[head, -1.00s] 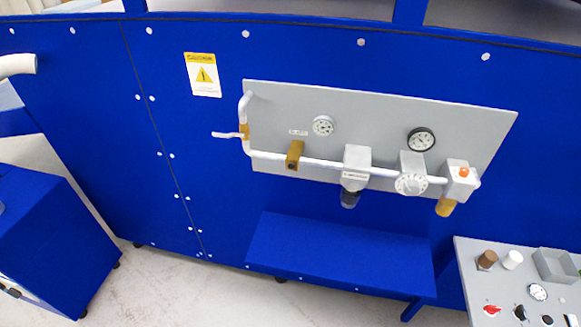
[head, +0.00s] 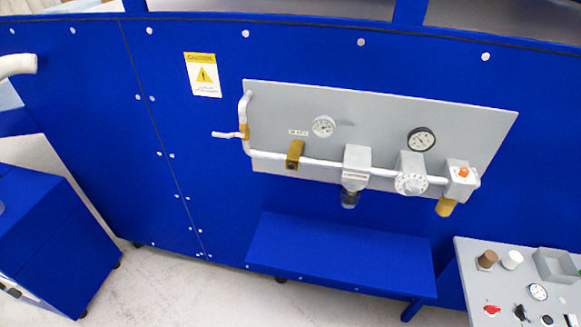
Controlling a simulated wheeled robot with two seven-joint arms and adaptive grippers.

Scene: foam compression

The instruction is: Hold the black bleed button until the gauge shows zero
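A white-faced gauge (head: 323,126) and a black-rimmed gauge (head: 421,139) are on the grey panel. A third small gauge (head: 538,292) is on the control box at the lower right. Their readings are too small to tell. A black round control (head: 547,320) and another black control (head: 521,313) sit on the control box near its cut-off lower edge. I cannot tell which one is the bleed button. A dark cylinder (head: 349,198) hangs under a grey block on the pipe. Neither of my grippers is in view.
The grey panel (head: 285,110) on the blue wall carries a white pipe, a brass valve (head: 295,154), a white dial (head: 411,183) and an orange button (head: 463,171). A blue shelf (head: 340,255) juts out below. The control box (head: 480,285) also has a red knob (head: 491,310). A blue cabinet (head: 60,240) stands left.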

